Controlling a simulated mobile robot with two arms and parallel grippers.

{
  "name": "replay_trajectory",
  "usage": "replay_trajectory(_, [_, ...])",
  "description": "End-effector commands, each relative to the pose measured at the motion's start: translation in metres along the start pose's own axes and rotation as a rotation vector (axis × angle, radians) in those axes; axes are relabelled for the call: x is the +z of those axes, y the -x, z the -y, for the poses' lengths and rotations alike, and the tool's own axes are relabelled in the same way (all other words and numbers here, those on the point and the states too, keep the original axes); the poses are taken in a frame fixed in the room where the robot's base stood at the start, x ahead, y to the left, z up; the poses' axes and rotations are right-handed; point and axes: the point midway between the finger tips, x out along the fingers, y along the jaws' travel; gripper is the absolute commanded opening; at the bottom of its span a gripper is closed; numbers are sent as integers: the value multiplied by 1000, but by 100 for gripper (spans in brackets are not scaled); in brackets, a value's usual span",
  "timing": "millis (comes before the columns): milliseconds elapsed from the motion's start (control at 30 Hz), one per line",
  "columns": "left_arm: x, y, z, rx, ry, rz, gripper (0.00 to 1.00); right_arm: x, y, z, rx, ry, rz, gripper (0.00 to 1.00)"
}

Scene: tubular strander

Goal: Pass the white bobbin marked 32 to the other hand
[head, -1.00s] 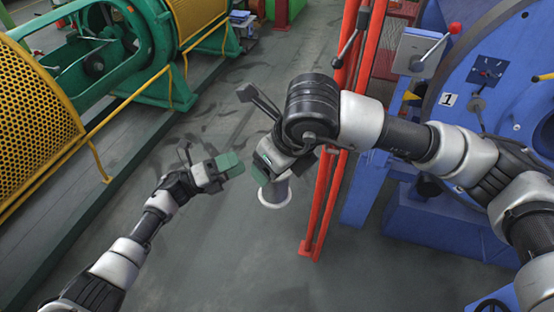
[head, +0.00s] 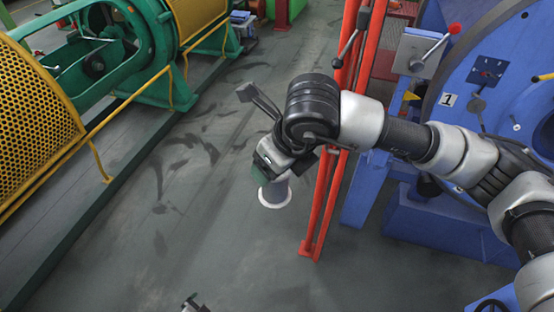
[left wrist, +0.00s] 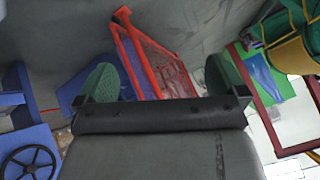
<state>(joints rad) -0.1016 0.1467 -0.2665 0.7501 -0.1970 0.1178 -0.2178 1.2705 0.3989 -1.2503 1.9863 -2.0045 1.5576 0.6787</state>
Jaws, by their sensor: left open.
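A white bobbin (head: 275,193) hangs below my right gripper (head: 268,172) in the middle of the head view. My right gripper appears shut on its upper part; the hand partly hides the grip. No mark 32 can be read on it. A small part of my left gripper (head: 191,303) shows at the bottom edge of the head view, well apart from the bobbin. In the left wrist view my left gripper (left wrist: 162,80) is open and empty, its two green pads wide apart. The bobbin cannot be made out in that view.
A red frame (head: 325,200) stands just right of the bobbin. The blue machine (head: 435,225) fills the right side. A green machine with yellow mesh guards (head: 40,110) and a yellow rail (head: 125,105) stands at left. The grey floor (head: 170,220) between is clear.

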Motion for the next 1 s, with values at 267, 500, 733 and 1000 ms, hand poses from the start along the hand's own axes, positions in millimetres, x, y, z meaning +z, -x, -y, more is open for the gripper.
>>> replay_trajectory(267, [104,50,-88,111,293,346,100,1,1,0,0,0,3,28])
replay_trajectory(500, [155,93,-140,161,457,555,100,1,1,0,0,0,3,28])
replay_trajectory(733, [170,108,-156,174,510,625,100,1,1,0,0,0,3,28])
replay_trajectory(1000, [171,109,-157,175,510,627,100,1,1,0,0,0,3,28])
